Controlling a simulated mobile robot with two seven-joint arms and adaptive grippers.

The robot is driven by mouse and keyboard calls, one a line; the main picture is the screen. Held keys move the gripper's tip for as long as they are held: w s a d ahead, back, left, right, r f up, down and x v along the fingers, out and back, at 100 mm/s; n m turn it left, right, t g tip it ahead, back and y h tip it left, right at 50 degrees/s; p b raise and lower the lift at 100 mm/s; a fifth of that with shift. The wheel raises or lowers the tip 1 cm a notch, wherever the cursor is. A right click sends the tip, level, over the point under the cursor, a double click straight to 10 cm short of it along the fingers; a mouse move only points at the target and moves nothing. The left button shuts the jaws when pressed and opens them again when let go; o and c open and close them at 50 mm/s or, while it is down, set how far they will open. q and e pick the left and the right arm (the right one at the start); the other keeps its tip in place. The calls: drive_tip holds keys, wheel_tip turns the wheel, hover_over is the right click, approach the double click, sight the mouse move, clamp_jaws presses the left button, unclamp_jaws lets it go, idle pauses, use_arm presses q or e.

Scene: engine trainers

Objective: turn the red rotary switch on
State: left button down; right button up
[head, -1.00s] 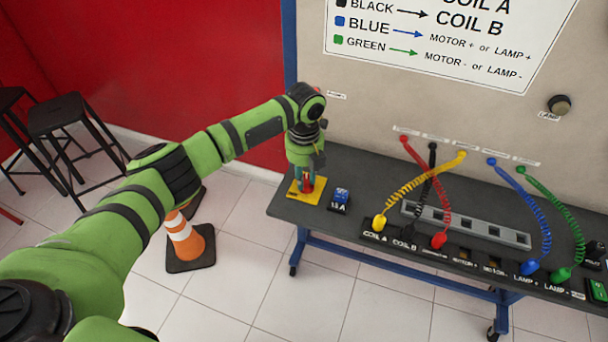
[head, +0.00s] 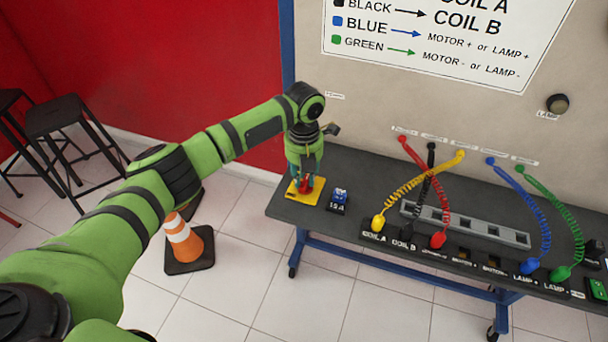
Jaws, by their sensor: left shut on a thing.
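The red rotary switch (head: 304,187) sits on a yellow plate (head: 310,197) at the left end of the dark bench top. My left gripper (head: 305,180) points down over it with its fingers shut on the red knob. The gripper hides most of the knob, so I cannot tell its exact angle. My right gripper is not in view.
A blue 15 A breaker (head: 339,196) stands just right of the yellow plate. Coiled yellow, black, red, blue and green cables run from the bench (head: 370,165) to the wall panel. An orange cone (head: 184,240) and black stools (head: 75,130) stand on the floor at left.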

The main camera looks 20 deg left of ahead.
sight(304, 179)
use_arm(q)
drive_tip(key=c, duration=1)
unclamp_jaws()
drive_tip(key=shift+c, duration=0.2)
drive_tip(key=shift+r, duration=0.1)
wheel_tip(304, 179, up, 12)
drive_tip(key=shift+s, duration=0.1)
